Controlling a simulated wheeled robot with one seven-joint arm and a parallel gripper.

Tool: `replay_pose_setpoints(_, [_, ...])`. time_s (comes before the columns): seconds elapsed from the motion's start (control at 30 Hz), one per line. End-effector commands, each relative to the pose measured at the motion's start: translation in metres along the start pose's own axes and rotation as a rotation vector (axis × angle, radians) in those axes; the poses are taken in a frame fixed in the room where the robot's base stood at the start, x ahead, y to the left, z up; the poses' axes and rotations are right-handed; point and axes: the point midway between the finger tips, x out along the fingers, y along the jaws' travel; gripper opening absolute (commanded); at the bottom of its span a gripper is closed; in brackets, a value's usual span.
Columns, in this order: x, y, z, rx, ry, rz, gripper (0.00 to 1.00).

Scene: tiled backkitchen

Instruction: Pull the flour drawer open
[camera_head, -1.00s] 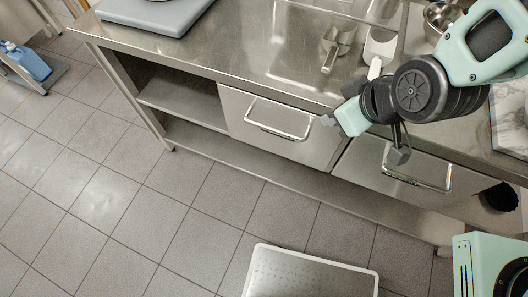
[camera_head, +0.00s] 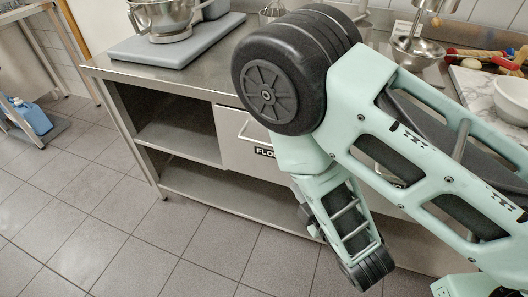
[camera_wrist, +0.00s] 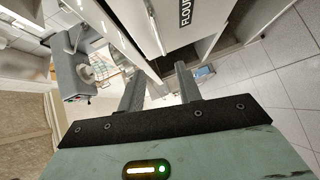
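The flour drawer (camera_head: 232,128) is a pale metal front under the steel counter, right of the open shelves. Its bar handle (camera_head: 246,136) and the start of its black label (camera_head: 263,152) show; my arm covers the rest. The drawer looks shut. In the wrist view the "FLOUR" label (camera_wrist: 185,12) is at the top, on the pale drawer front (camera_wrist: 205,18). My gripper (camera_wrist: 160,88) is open, its two grey fingers apart with nothing seen between them. The label lies beyond the fingertips. My arm largely hides the gripper in the head view.
Open shelves (camera_head: 180,125) are left of the drawer. A blue bottle (camera_head: 35,117) stands far left. The tiled floor at left is clear.

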Motion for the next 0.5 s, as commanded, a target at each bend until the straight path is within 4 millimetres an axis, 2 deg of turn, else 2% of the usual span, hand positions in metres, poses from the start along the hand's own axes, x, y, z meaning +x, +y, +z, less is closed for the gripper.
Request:
replay_pose_setpoints(0.3, [0.027, -0.005, 0.001, 0.007, 0.0, 0.004, 0.34])
replay_pose_setpoints(0.5, [0.069, 0.002, 0.0, 0.006, -0.002, 0.003, 0.34])
